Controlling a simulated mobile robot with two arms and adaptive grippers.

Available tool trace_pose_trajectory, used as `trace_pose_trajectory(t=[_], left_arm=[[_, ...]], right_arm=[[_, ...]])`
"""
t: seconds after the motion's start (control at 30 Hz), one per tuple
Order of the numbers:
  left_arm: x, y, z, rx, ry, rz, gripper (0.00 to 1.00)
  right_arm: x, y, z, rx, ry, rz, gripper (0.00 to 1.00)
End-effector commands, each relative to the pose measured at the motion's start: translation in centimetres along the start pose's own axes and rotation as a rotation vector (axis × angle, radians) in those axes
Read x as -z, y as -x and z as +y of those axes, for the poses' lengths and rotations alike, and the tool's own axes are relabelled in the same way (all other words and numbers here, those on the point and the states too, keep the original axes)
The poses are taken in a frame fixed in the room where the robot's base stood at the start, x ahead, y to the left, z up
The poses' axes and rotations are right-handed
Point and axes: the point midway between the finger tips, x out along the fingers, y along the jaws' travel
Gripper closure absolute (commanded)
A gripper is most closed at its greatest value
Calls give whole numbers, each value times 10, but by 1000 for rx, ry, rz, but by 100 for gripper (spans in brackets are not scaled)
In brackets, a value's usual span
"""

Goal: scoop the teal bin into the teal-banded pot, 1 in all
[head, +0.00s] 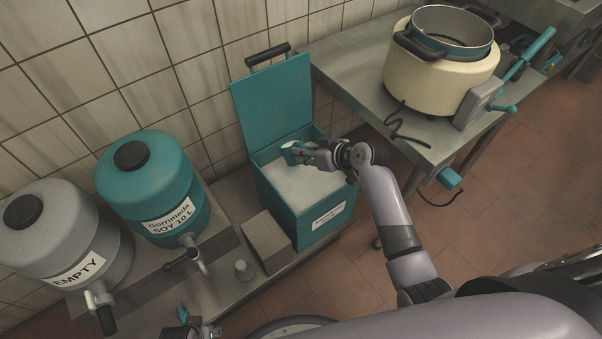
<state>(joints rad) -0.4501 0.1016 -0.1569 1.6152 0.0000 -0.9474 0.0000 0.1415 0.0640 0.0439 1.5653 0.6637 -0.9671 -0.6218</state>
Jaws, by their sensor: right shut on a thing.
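The teal bin (277,222) stands on the low steel shelf with its lid (272,103) up, filled with white grainy stuff (300,187). My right gripper (302,153) is over the bin's open top, shut on a small teal scoop (291,154). The scoop is at the back of the bin, partly hidden by the gripper; I cannot tell what it holds. The teal-banded pot (455,50) sits in a cream cooker on the steel table; its inside looks empty where it shows. My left gripper (192,328) is at the bottom edge, mostly cut off.
A teal soy keg (150,187) and a grey keg marked EMPTY (65,235) stand at left, with taps in front. The cooker (425,83) has a loose black cord on the steel table (350,67).

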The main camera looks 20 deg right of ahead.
Motion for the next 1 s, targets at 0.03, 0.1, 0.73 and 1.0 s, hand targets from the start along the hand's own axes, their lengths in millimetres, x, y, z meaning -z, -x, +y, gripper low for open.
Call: trace_pose_trajectory(t=[0.03, 0.1, 0.73, 1.0], left_arm=[[-4, -3, 0, -1, -1, -5, 60], [-8, -8, 1, -1, -1, -9, 60], [-57, -47, 4, -5, -9, -42, 60], [-82, -59, 5, -7, -12, -59, 60]], right_arm=[[3, 2, 0, 0, 1, 2, 100], [5, 3, -1, 0, 1, 2, 100], [20, 15, -3, 0, 1, 2, 100], [26, 19, -4, 0, 0, 1, 100]])
